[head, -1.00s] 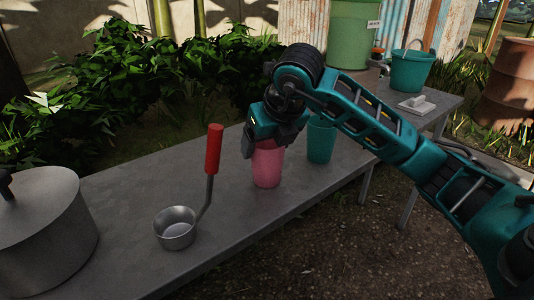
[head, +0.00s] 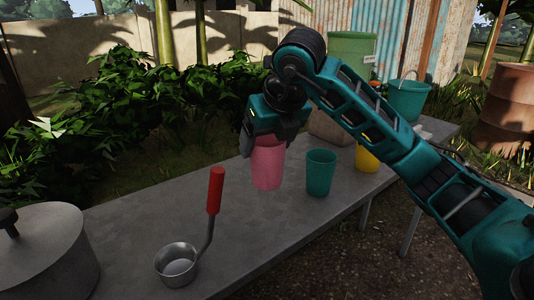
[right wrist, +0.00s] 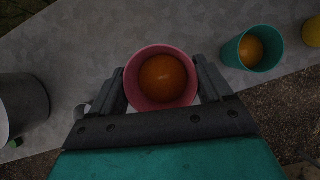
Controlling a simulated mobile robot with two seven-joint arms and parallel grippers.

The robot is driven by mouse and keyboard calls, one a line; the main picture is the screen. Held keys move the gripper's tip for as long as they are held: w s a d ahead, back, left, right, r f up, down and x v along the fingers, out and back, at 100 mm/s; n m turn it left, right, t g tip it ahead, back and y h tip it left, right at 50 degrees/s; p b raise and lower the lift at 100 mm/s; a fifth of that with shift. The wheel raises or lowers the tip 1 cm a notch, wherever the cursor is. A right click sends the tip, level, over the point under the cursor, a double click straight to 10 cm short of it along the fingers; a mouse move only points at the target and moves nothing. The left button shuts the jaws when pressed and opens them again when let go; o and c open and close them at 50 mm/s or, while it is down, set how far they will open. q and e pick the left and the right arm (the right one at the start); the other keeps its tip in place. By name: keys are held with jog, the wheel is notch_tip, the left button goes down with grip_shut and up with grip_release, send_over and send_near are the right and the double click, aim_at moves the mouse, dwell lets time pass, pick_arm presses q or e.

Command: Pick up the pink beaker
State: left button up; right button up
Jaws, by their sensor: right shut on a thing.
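The pink beaker (head: 268,165) is upright between the fingers of my right gripper (head: 266,140), which is shut on it near the rim. It appears to hang above the grey table (head: 135,235); the exact gap is hard to tell. In the right wrist view the pink beaker (right wrist: 134,88) sits between both fingers and holds an orange fruit (right wrist: 163,78). My left gripper is out of view.
A teal beaker (head: 320,172) stands just right of the pink one, with a yellow beaker (head: 367,158) beyond. A red-handled ladle (head: 177,265) and a lidded pot (head: 40,255) are at left. Buckets stand at the back right.

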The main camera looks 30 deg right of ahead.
notch_tip(320, 180, up, 11)
jog(key=p, duration=0.3)
jog(key=shift+r, duration=0.2)
